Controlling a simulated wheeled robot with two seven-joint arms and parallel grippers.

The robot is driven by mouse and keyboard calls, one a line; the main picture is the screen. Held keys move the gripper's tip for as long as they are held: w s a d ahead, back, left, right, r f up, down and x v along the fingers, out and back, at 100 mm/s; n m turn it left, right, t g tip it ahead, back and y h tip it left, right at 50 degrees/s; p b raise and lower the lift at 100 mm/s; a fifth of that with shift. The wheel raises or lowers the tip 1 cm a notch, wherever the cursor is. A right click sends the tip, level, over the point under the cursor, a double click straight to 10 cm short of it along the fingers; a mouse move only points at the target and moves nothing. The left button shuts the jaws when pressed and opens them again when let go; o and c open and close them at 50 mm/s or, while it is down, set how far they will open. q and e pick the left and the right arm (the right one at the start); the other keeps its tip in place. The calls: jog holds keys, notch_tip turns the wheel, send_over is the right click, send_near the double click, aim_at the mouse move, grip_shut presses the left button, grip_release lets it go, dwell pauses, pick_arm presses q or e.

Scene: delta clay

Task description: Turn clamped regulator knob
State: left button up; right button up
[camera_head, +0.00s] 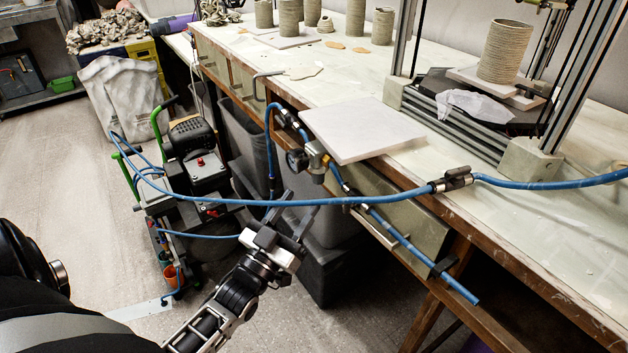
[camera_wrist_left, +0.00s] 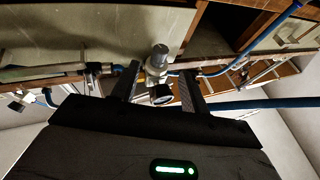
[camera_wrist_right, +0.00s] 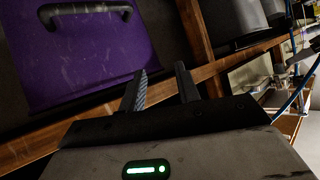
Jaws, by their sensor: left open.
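The regulator (camera_head: 316,156) is a small metal body with a round gauge (camera_head: 297,160), in the blue air line at the table's front edge. In the left wrist view its grey cylindrical knob (camera_wrist_left: 159,52) points toward the top of the picture, with the dark gauge (camera_wrist_left: 161,95) below. My left gripper (camera_head: 300,207) is open, below and in front of the regulator in the head view. In the left wrist view the regulator shows between its fingers (camera_wrist_left: 160,74); I cannot tell whether they touch it. My right gripper (camera_wrist_right: 161,72) is open and empty, outside the head view.
A blue hose (camera_head: 370,198) crosses in front of the table, close by my left gripper. A pale board (camera_head: 362,130) lies above the regulator. A compressor (camera_head: 195,165) and grey bins (camera_head: 325,255) stand below left. A purple container (camera_wrist_right: 85,50) is near my right gripper.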

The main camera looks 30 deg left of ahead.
aim_at(315, 181)
pick_arm(q)
jog(key=x, duration=0.6)
jog(key=shift+w+r, duration=0.15)
jog(key=shift+w, duration=0.05)
jog(key=c, duration=1)
